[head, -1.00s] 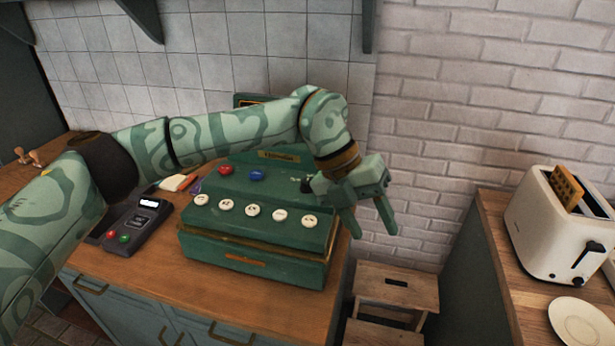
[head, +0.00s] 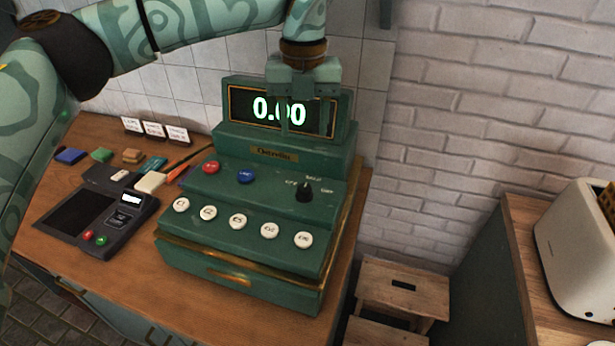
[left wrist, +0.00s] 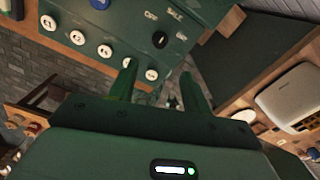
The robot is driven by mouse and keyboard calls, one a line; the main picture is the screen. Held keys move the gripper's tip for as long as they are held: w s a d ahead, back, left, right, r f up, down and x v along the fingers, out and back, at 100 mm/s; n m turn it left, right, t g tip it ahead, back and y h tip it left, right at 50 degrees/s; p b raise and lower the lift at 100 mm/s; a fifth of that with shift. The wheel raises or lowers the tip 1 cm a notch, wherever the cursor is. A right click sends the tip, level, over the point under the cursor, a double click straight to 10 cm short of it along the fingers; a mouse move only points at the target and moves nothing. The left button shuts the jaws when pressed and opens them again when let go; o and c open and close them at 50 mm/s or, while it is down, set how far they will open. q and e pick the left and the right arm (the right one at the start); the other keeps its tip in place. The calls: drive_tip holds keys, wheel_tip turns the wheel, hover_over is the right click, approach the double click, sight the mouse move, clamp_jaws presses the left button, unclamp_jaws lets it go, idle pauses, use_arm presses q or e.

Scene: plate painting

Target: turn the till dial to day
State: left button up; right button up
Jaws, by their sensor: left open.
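The green till (head: 250,230) stands on the wooden counter. Its small black dial (head: 305,192) is on the right of the sloped face, with OFF, SALE and a third, less readable label around it. The pointer seems to be up towards the middle label, SALE. The dial also shows in the left wrist view (left wrist: 160,40). My left gripper (head: 305,130) is open and empty, fingers down, in front of the display and above the dial, apart from it. Its fingers also show in the left wrist view (left wrist: 157,75). My right gripper is not in view.
The till's display (head: 280,110) reads 0.00, partly covered by my fingers. Red (head: 211,167) and blue (head: 246,175) buttons and several white keys are left of and below the dial. A card terminal (head: 105,220) lies left. A wooden stool (head: 400,290) and toaster (head: 580,240) are right.

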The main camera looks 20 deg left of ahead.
sight(304, 187)
use_arm(q)
wheel_tip(304, 187, down, 15)
drive_tip(key=shift+r+b, duration=0.2)
drive_tip(key=shift+b, duration=0.5)
drive_tip(key=shift+s, duration=0.1)
drive_tip(key=c, duration=1)
